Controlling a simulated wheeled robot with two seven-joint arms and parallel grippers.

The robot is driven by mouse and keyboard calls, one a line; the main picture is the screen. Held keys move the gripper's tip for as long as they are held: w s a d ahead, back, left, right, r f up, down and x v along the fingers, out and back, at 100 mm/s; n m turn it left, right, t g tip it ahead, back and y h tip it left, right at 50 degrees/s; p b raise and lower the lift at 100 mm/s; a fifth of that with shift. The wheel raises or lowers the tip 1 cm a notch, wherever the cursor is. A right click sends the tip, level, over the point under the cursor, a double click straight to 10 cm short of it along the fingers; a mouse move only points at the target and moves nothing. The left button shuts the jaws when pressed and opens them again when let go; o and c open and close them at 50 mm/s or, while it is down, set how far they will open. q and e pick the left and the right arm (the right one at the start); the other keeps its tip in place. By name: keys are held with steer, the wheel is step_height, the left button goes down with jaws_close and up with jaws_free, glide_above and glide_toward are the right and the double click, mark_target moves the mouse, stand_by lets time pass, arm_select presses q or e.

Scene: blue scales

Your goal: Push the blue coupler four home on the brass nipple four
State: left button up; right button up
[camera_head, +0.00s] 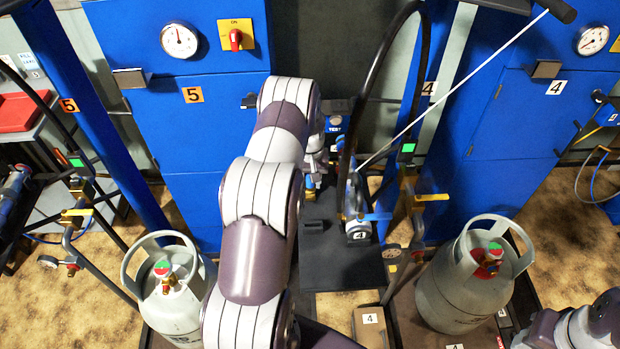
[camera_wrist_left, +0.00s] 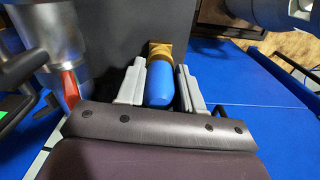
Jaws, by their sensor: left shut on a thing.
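In the left wrist view, a blue coupler (camera_wrist_left: 160,84) lies between the two pale grey fingers of my left gripper (camera_wrist_left: 160,78), which is shut on it. A brass fitting (camera_wrist_left: 159,49) shows at the coupler's far end, in line with it. I cannot tell whether any gap is left between them. In the head view my left gripper (camera_head: 316,162) is beyond my forearm, which hides most of the coupler. A blue and grey part with a "4" label (camera_head: 358,236) stands just right of it. My right gripper is outside both views.
A black hose (camera_head: 372,88) loops up right of my left gripper. Grey gas cylinders stand at the left (camera_head: 168,285) and right (camera_head: 462,285). A blue cabinet (camera_head: 190,125) is behind my left arm. Thin stands and brass valves (camera_head: 432,197) crowd the right side.

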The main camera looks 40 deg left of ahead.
arm_select(q)
steer(key=shift+f, duration=0.4)
steer(key=o, duration=1.2)
steer(key=shift+c, duration=0.2)
steer(key=shift+r, duration=0.1)
step_height(320, 180, up, 13)
steer(key=shift+f+b, duration=0.2)
steer(key=shift+b, duration=0.55)
